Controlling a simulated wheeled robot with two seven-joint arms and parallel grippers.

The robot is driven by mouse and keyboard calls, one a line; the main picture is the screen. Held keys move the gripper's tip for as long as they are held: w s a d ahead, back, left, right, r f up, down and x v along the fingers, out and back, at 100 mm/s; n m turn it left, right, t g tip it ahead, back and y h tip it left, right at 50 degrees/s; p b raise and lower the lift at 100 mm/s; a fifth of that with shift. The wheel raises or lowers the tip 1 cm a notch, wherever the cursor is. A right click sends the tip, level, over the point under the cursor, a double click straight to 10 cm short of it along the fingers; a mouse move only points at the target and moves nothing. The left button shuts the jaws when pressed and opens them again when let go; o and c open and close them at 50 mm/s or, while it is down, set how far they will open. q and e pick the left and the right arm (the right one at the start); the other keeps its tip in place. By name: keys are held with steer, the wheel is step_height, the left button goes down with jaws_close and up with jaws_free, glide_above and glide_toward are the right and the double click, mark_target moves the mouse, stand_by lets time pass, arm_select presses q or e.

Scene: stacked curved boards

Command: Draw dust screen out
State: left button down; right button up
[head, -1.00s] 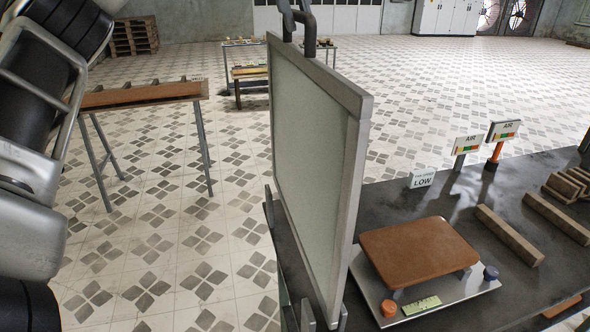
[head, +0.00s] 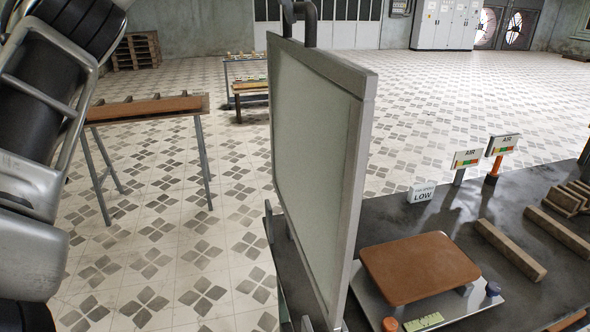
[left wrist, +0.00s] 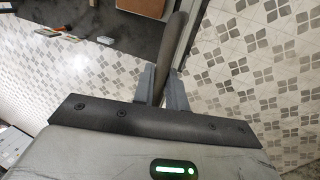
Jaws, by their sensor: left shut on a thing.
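The dust screen (head: 315,165) is a tall pale panel in a grey metal frame. It stands upright at the bench's left end in the head view, with a dark bent handle (head: 311,22) on its top edge. In the left wrist view, my left gripper (left wrist: 161,85) is shut on the dark handle (left wrist: 177,45), with one finger on each side. The head view shows my left arm at the left edge, but not the fingertips. The screen's lower end is cut off by the picture's bottom edge. My right gripper is not in view.
A trestle table (head: 150,108) stands at left. The tiled floor between it and the screen is clear.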

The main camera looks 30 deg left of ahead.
arm_select(q)
steer(key=s+d, duration=0.6)
steer(key=s, duration=0.4)
steer(key=shift+s+d+b, duration=0.15)
steer(key=shift+b, duration=0.2)
stand_by(0.3)
stand_by(0.4)
